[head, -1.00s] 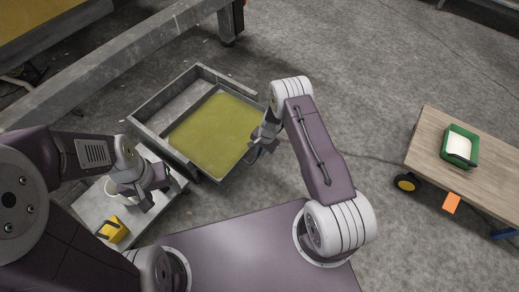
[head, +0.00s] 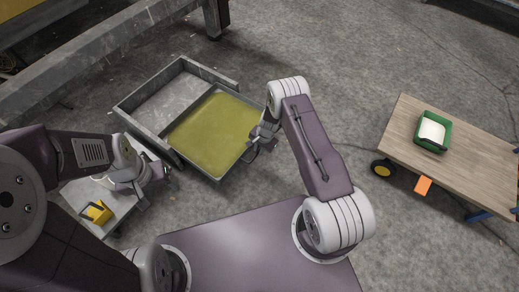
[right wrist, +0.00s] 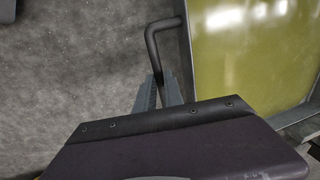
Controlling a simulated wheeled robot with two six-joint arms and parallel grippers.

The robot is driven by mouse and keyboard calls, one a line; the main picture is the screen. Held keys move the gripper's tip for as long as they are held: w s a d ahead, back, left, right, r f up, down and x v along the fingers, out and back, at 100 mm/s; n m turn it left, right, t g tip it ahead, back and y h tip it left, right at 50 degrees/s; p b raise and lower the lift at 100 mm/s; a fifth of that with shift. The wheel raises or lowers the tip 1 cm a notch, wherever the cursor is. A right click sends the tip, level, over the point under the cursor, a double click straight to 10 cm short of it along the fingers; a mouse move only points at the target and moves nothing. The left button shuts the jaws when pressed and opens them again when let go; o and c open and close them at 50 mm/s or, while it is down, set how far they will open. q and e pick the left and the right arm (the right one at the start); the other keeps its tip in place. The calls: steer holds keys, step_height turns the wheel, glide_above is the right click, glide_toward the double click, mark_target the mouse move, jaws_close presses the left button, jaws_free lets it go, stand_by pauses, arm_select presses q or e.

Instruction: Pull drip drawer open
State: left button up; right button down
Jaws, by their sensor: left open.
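The drip drawer (head: 215,132) is a grey tray with a yellow-green floor, standing partly out of a grey frame (head: 150,92). A bare grey part of the frame shows behind it. My right gripper (head: 251,152) is at the drawer's right front side. In the right wrist view, the dark bent handle (right wrist: 152,45) runs down between the two fingers (right wrist: 160,92), which are closed around it; the drawer shows beside it at the right. My left gripper (head: 146,196) is open and empty above a small pale cart, away from the drawer.
The pale cart (head: 85,190) at the left carries a yellow item (head: 97,212). A wooden-topped trolley (head: 465,165) with a green bin (head: 432,132) stands at the right. A grey beam (head: 70,75) crosses the upper left.

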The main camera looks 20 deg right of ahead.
steer(key=c, duration=1.5)
jaws_free()
steer(key=shift+o, duration=0.2)
steer(key=shift+r, duration=0.1)
step_height(320, 180, up, 9)
steer(key=s+d+p, duration=0.1)
steer(key=p, duration=0.4)
steer(key=shift+s, duration=0.15)
steer(key=shift+p, duration=0.3)
